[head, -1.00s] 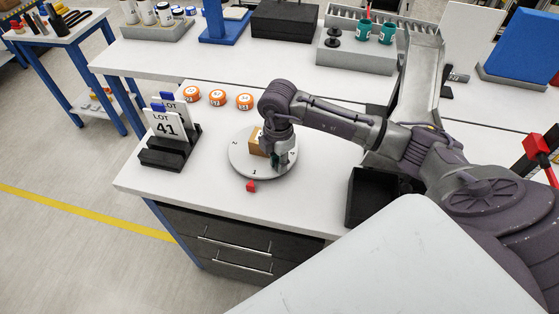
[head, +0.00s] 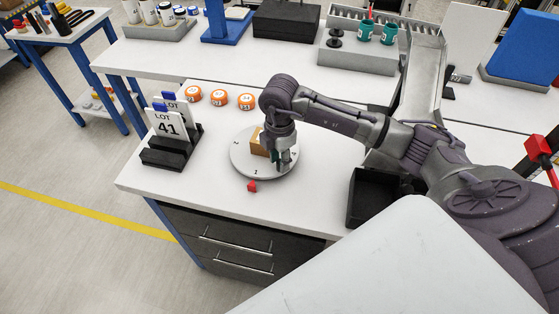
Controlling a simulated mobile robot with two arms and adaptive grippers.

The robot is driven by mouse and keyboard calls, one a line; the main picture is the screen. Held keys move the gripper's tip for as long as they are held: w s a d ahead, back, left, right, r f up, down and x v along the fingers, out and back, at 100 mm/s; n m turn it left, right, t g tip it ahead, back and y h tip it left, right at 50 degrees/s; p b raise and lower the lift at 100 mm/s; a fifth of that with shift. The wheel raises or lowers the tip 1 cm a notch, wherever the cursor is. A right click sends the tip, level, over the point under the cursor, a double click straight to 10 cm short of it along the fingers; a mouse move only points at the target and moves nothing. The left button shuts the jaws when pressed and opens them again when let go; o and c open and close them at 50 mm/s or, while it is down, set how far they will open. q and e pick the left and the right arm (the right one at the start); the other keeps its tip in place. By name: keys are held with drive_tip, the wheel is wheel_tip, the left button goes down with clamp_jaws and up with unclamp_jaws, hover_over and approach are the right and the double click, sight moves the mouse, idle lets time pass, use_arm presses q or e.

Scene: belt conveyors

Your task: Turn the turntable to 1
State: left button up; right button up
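The turntable (head: 248,168) is a round pale disc on the white bench, with numbers around its rim. The digit 1 is at its front edge, close to the red pointer (head: 252,187) on the bench. Another number shows at its left and one at its right, partly hidden. A brown box (head: 257,148) stands on the disc. My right gripper (head: 282,167) points down over the right part of the disc, beside the box. Its fingers are small and partly hidden, so I cannot tell whether they are open. My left gripper is not in view.
A black stand with LOT 41 cards (head: 168,124) is left of the turntable. Several orange discs (head: 219,98) lie behind it. A black bin (head: 372,200) stands to the right, below a grey chute (head: 420,75). The bench front left is clear.

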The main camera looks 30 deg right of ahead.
wheel_tip(320, 180, up, 11)
idle(0.3)
idle(0.4)
